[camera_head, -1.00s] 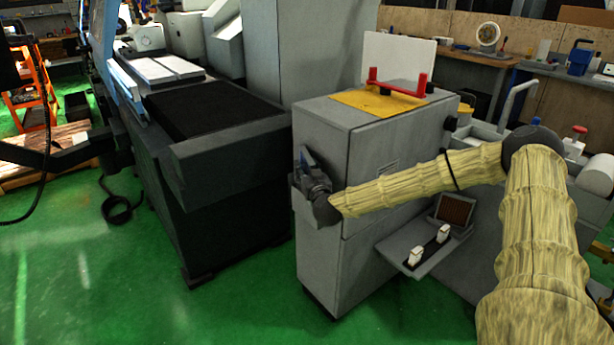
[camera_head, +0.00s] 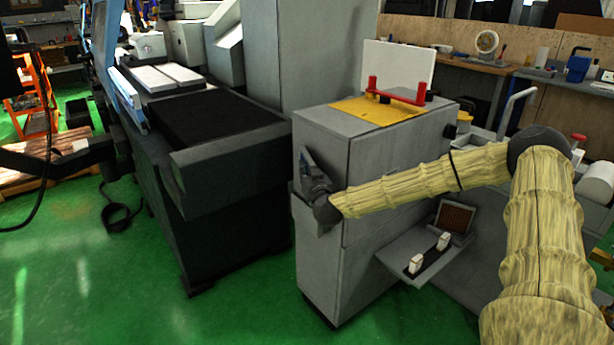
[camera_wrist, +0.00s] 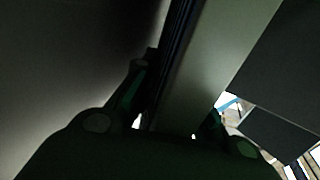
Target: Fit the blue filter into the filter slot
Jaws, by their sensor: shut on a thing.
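My gripper (camera_head: 314,186) is at the left face of the grey cabinet (camera_head: 320,257), shut on a thin upright panel with a bluish edge, the blue filter (camera_head: 306,160). Most of the filter is hidden by the gripper and the cabinet's side. In the dark wrist view my gripper (camera_wrist: 175,108) has its two fingers on either side of a pale flat piece with a dark blue strip (camera_wrist: 179,45) along it. The filter slot cannot be made out in either view, so I cannot tell whether the filter is inside it.
A dark machine bed (camera_head: 220,130) stands close to the left of the cabinet. A yellow plate (camera_head: 375,110) and red handle (camera_head: 400,90) are on the cabinet top. A small shelf with white blocks (camera_head: 430,255) sticks out on the right. Green floor (camera_head: 130,270) is free in front.

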